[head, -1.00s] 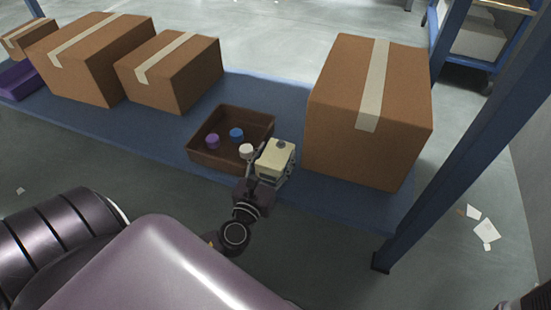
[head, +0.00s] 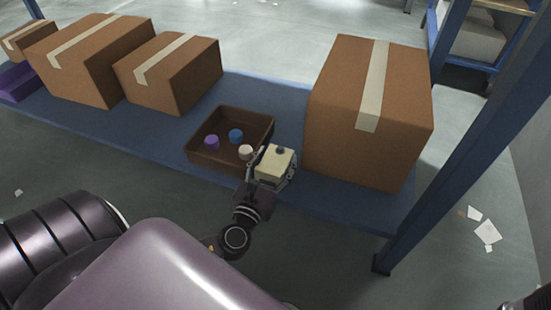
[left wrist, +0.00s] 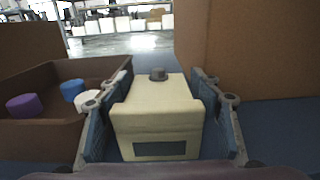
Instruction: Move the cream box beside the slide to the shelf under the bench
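The cream box (head: 275,163) has a dark knob on top and sits at the front part of the blue shelf (head: 130,128) under the bench, just right of the brown tray. In the left wrist view the cream box (left wrist: 157,112) stands upright between my left gripper's two fingers (left wrist: 160,120), one along each side, and they look closed on it. My left gripper (head: 270,170) reaches in from the front in the head view. The box's underside is hidden, so its contact with the shelf is not clear. My right gripper does not show.
The brown tray (head: 205,157) holds purple, blue and white round pieces. A tall cardboard box (head: 335,110) stands close on the right. More cardboard boxes (head: 180,85) stand at the left. A blue post (head: 440,165) rises at the shelf's right end.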

